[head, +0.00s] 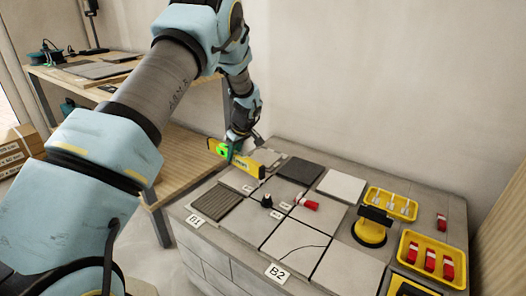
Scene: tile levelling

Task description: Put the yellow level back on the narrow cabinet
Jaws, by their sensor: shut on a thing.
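The yellow level (249,166) is in my gripper (234,150), which is shut on it around its middle. A bright green patch shows toward the level's left end. The level slants down to the right over the back left part of the grey tiled bench (207,233); I cannot tell how far above the tiles it is. No thing in view is clearly the narrow cabinet. My gripper's fingertips are small and partly hidden by the level and the wrist.
The bench carries grey tiles, red-and-white pieces (306,202), a yellow-based suction cup (370,232) and yellow trays (432,259) on its right. Behind my arm at left stands a wooden shelf unit (190,160) with tools and tiles. A wooden surface (499,245) borders the right edge.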

